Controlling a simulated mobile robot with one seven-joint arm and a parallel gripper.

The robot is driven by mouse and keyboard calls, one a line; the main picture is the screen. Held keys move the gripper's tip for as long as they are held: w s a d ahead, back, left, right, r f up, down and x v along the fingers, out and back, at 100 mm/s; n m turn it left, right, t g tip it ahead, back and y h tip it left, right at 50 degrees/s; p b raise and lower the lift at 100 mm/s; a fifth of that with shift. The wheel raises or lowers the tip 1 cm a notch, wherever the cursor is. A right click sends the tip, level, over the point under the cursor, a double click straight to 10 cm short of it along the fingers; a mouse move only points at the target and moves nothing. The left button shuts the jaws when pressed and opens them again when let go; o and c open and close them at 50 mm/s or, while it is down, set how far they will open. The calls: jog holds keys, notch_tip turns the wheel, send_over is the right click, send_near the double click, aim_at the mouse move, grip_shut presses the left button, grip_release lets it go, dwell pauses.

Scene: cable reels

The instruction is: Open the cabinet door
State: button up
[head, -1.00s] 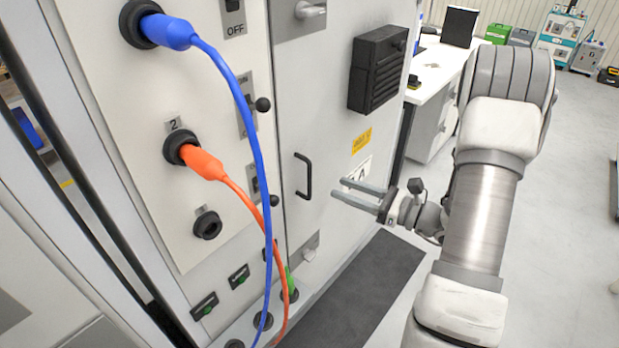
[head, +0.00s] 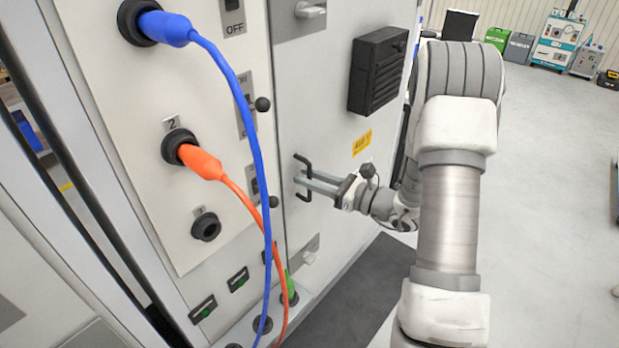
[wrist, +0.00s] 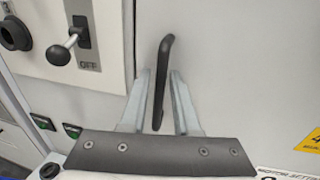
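The cabinet door (head: 330,120) is a light grey panel and looks shut. Its black bar handle (head: 302,163) stands upright near the door's left edge. My gripper (head: 302,179) is at the handle in the head view. In the wrist view, the handle (wrist: 162,75) lies between the two grey fingers of my gripper (wrist: 160,85). A gap shows on both sides of the handle there, so the gripper is open around it and not clamped. The fingers hide part of the handle's middle in the head view.
A latch (head: 309,10) sits at the door's top and another (head: 309,256) lower down. A black vent box (head: 377,70) juts from the door. Blue (head: 254,130) and orange (head: 245,200) cables hang in front of the left panel. A dark mat (head: 350,290) lies on the floor.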

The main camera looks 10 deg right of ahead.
grip_shut()
dwell(1.1)
